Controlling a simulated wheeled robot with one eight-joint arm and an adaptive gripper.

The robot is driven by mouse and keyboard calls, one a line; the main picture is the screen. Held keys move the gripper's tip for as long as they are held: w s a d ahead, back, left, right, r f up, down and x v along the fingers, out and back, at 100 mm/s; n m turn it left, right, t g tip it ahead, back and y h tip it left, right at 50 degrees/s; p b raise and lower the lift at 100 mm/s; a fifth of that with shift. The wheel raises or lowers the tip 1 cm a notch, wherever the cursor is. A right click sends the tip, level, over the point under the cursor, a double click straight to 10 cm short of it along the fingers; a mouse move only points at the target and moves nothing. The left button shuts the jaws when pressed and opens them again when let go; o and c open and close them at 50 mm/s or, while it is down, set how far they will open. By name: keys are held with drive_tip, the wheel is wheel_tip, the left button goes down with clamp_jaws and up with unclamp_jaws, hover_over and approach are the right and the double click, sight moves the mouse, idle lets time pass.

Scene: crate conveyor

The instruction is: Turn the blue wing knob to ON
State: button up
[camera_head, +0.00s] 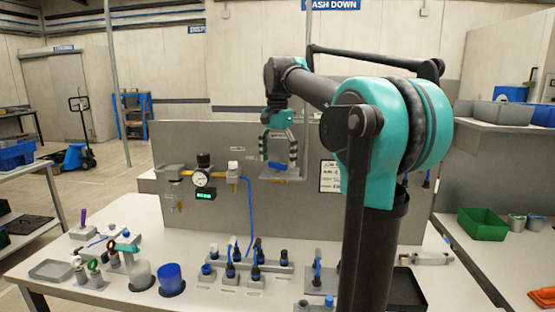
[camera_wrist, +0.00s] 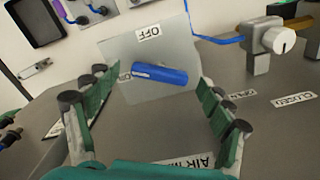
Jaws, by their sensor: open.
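The blue wing knob (camera_wrist: 160,73) sits on a light grey plate (camera_wrist: 140,98) in the wrist view. Its long axis lies nearly level, tilted slightly down to the right. An OFF label (camera_wrist: 149,31) appears upside down above it. A second label at its left end is mostly hidden, its word unclear. My gripper (camera_wrist: 157,84) is open, its fingers on either side of the knob with gaps between. In the head view my gripper (camera_head: 279,147) is at the grey panel, above the small plate (camera_head: 281,178); the knob is partly hidden there.
A white round knob on a grey valve (camera_wrist: 285,41) stands to the right, with OPEN and CLOSED labels nearby. A blue cord (camera_wrist: 215,40) runs beside the plate. A gauge (camera_head: 201,179) and several levers and bottles occupy the panel and bench to the left.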

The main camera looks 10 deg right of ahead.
drive_tip(key=c, duration=1.2)
drive_tip(key=shift+o, duration=0.2)
drive_tip(key=shift+n, duration=2.9)
drive_tip(key=o, duration=1.2)
drive_tip(key=shift+c, duration=0.2)
